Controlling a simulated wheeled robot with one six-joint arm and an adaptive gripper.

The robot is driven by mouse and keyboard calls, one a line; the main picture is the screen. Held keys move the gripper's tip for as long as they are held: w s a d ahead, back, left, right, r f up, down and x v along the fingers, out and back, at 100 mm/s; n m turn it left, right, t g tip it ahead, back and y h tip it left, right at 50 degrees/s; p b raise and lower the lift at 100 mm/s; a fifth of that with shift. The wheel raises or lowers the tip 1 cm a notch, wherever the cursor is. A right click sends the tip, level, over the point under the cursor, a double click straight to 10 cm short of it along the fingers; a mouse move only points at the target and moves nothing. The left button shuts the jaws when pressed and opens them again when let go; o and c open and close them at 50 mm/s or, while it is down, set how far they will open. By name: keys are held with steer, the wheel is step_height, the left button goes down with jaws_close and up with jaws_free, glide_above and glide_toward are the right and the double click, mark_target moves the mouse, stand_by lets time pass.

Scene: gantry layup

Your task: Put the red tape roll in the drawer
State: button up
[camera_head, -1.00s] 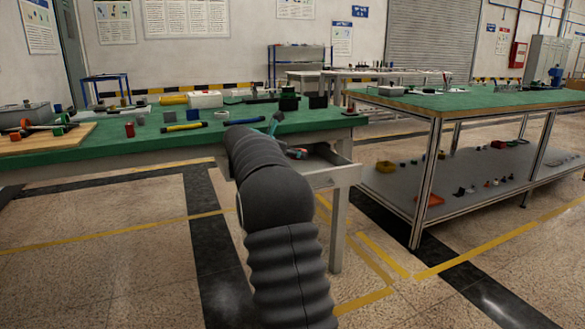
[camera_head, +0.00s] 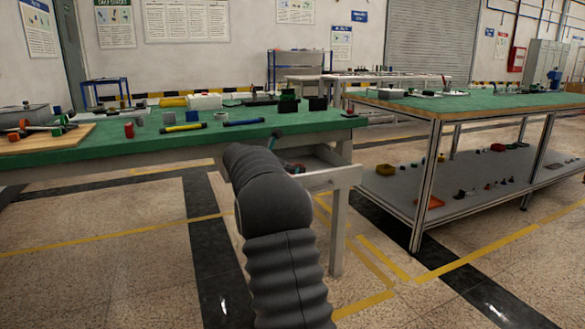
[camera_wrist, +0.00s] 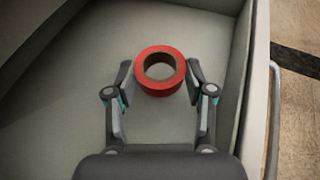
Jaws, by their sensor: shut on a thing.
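The red tape roll (camera_wrist: 160,72), a red ring with a brown core, is between the fingertips of my gripper (camera_wrist: 159,82) in the wrist view. My gripper is shut on it. The open drawer (camera_wrist: 65,75) is pale grey inside and surrounds the roll and fingers in that view. I cannot tell whether the roll touches the drawer floor. In the head view the drawer (camera_head: 335,178) sticks out under the right end of the green-topped table, and my arm hides most of the gripper and roll.
The green-topped table (camera_head: 90,147) holds a yellow-and-black tool (camera_head: 183,127), a blue-and-black tool (camera_head: 244,122) and a small red object (camera_head: 129,130). A second green bench (camera_head: 480,101) with a lower shelf stands right. Open floor lies between them.

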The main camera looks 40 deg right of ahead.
steer(key=shift+f, duration=0.25)
steer(key=o, duration=1)
steer(key=shift+o, duration=0.2)
steer(key=shift+r, duration=0.55)
steer(key=p+v, duration=0.1)
steer(key=v, duration=1)
steer(key=shift+s+a+r, duration=0.1)
steer(key=shift+a+r, duration=0.05)
steer(key=shift+a, duration=0.35)
steer(key=shift+s, duration=0.1)
